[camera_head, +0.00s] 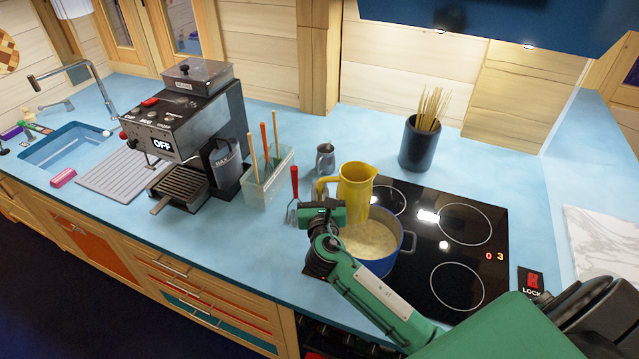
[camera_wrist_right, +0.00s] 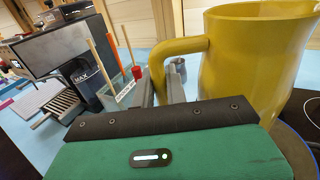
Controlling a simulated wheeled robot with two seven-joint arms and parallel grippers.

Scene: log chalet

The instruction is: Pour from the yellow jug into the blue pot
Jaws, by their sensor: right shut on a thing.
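The yellow jug (camera_head: 356,188) is above the far side of the blue pot (camera_head: 384,267), looking close to upright. My right gripper (camera_head: 326,206) is shut on the jug's handle, on the jug's left side. In the right wrist view the yellow jug (camera_wrist_right: 250,62) fills the right side, its handle between the fingers (camera_wrist_right: 162,88). The pot stands on the hob's left part and holds a pale, cream-coloured content. My right gripper hides part of the pot's left side. The jug's inside is not clear. My left gripper is not in view.
The black hob (camera_head: 455,225) shows bare rings right of the pot. A dark holder of sticks (camera_head: 419,145) stands behind it. A small grey pitcher (camera_head: 325,159), a utensil box (camera_head: 268,180) and a coffee machine (camera_head: 190,125) stand to the left. A range hood (camera_head: 500,25) hangs above.

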